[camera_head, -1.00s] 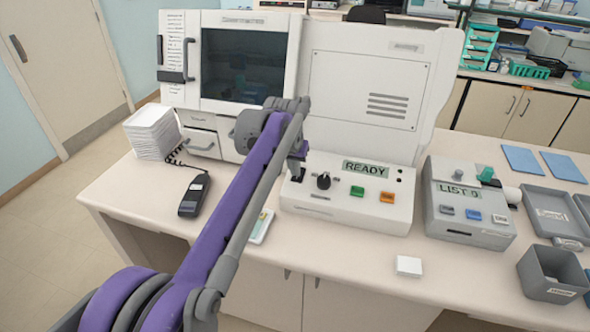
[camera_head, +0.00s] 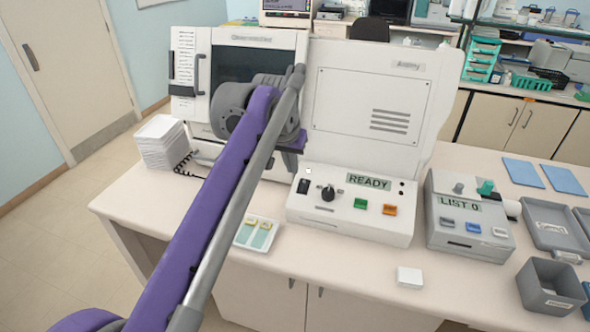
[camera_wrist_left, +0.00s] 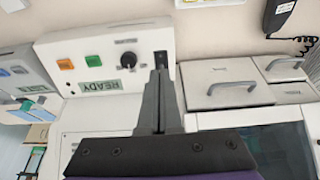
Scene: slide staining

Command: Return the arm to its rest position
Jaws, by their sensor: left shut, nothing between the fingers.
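My left arm comes in from the lower left of the head view and reaches up in front of the white stainer. Its gripper is hidden behind the wrist there. In the left wrist view my left gripper (camera_wrist_left: 160,75) is shut and empty, its fingertips in front of the control panel near the black rocker switch (camera_wrist_left: 160,60). I cannot tell the gap to the panel. The control panel (camera_head: 345,232) reads READY and has a black knob (camera_head: 328,193), a green button (camera_head: 360,203) and an orange button (camera_head: 389,209). My right gripper is not in view.
A small slide tray (camera_head: 257,233) lies near the bench's front edge. A stack of white trays (camera_head: 162,145) stands at the left. A grey LIST 0 device (camera_head: 468,220), a grey bin (camera_head: 552,288) and a white block (camera_head: 410,277) are at the right.

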